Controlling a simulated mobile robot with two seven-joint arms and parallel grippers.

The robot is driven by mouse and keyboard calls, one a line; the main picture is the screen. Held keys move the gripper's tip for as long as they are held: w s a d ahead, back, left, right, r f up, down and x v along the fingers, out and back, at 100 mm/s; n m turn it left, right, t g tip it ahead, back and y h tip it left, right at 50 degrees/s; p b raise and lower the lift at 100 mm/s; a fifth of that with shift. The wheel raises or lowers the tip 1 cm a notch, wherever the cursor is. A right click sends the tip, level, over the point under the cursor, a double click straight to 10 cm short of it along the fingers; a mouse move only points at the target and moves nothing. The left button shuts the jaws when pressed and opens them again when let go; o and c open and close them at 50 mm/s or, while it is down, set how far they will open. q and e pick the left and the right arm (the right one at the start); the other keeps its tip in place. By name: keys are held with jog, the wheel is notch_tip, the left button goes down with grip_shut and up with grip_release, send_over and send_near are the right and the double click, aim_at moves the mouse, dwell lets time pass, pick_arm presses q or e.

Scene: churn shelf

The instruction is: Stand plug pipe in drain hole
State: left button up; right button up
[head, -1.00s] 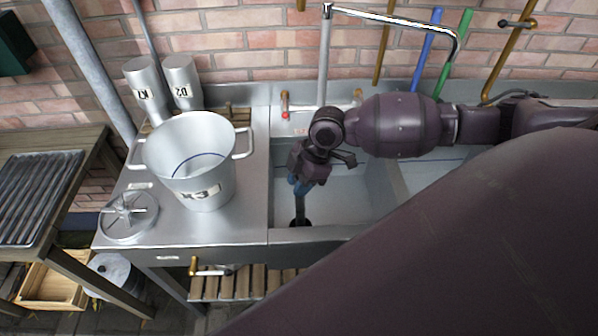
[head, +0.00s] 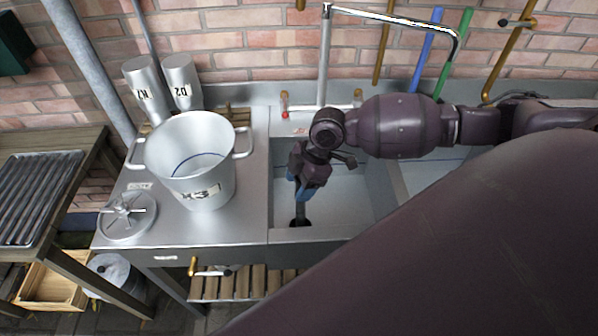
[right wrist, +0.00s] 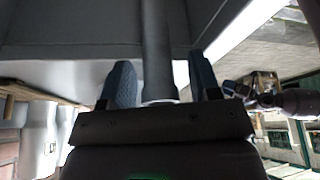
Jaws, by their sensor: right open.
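The plug pipe (head: 300,212) is a grey tube at the front left of the left sink basin. In the head view its lower part meets the dark drain spot (head: 299,223) on the basin floor. How far it sits in the hole cannot be made out. My right gripper (head: 303,192) is over it, with blue fingers pointing down. In the right wrist view the pipe (right wrist: 157,55) runs between the two spread fingers of this gripper (right wrist: 160,85). The gripper is open around the pipe, with a gap visible at least on one side. My left gripper is not clearly seen.
A large two-handled pot (head: 190,160) stands on the steel counter left of the basin, with a round lid (head: 127,216) in front. A tall faucet (head: 325,60) rises behind the basin. The basin floor right of the gripper (head: 345,200) is clear.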

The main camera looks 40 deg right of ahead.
pick_arm(q)
jog(key=shift+w+r, duration=0.3)
jog(key=shift+r, duration=0.15)
pick_arm(e)
jog(key=w+v, duration=0.1)
jog(key=v, duration=0.9)
jog(key=shift+s+r, duration=0.3)
jog(key=shift+s, duration=0.15)
jog(key=shift+d, duration=0.15)
